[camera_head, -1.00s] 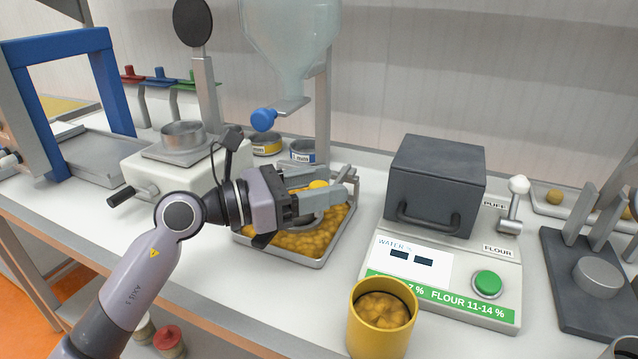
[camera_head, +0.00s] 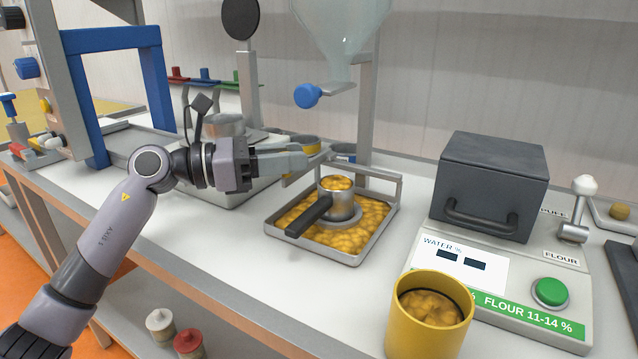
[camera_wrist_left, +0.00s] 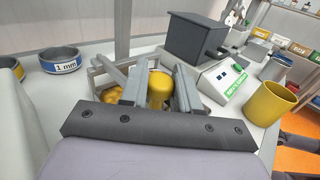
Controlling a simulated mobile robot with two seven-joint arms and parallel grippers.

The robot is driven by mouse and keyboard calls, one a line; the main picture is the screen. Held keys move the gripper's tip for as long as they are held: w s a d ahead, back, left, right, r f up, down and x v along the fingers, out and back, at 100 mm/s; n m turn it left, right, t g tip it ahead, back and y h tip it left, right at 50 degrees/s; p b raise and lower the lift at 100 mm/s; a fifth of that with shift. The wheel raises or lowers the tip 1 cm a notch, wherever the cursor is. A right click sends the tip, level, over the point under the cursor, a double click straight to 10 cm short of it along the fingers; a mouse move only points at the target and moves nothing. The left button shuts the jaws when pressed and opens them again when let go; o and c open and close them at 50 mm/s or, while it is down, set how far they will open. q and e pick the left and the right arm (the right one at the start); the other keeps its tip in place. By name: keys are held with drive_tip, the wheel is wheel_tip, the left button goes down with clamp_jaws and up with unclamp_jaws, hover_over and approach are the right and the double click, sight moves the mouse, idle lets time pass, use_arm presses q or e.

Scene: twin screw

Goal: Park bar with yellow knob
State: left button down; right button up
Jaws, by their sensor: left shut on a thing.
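My left gripper (camera_head: 303,160) is shut on the yellow knob, just above the back-left edge of the grain tray. In the left wrist view, the smooth yellow knob (camera_wrist_left: 160,90) is between the fingers. Whether the bar touches the rail is unclear. My right gripper is not in view.
A metal cup with a black handle (camera_head: 308,215), filled with grain, stands in the tray. A yellow beaker (camera_head: 408,335) of grain is at the front. A grey meter (camera_head: 490,185) is at right. A scale and blue frame (camera_head: 75,95) are at left.

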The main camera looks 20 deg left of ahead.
use_arm(q)
drive_tip(key=shift+w+a+r, duration=0.15)
drive_tip(key=shift+a+r, duration=0.1)
drive_tip(key=shift+a, duration=0.3)
drive_tip(key=shift+a+r, duration=0.1)
drive_tip(key=shift+r, duration=0.05)
drive_tip(key=c, duration=0.9)
unclamp_jaws()
drive_tip(key=shift+a+f, duration=0.1)
drive_tip(key=shift+f, duration=0.1)
